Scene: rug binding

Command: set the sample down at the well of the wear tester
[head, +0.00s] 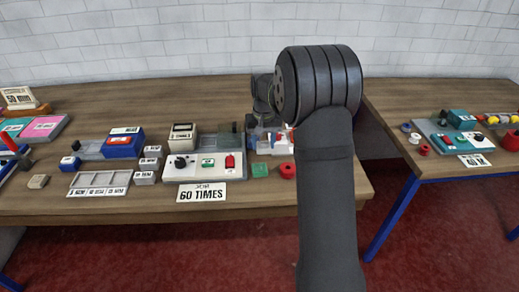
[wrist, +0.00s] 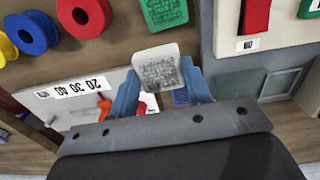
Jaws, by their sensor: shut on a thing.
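My gripper (wrist: 161,86) is shut on a pale grey square sample (wrist: 158,66) with a dark speckled patch, seen between its blue fingers in the wrist view. In the head view my arm hides most of the gripper and the sample. The wear tester (head: 205,168) is a white unit with a black knob, a green button and a red switch, behind a "60 TIMES" card (head: 201,192). In the wrist view its light body (wrist: 270,35) is at the right. A square-outlined recess that looks like the well (wrist: 280,84) lies right of the sample, apart from it and apparently empty.
A green block (wrist: 164,11), red ring (wrist: 83,15) and blue ring (wrist: 31,32) lie near the gripper. A white dial panel (wrist: 82,100) with a red pointer is at the left. A grey tray (head: 99,184) and small grey blocks (head: 148,165) stand left of the tester.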

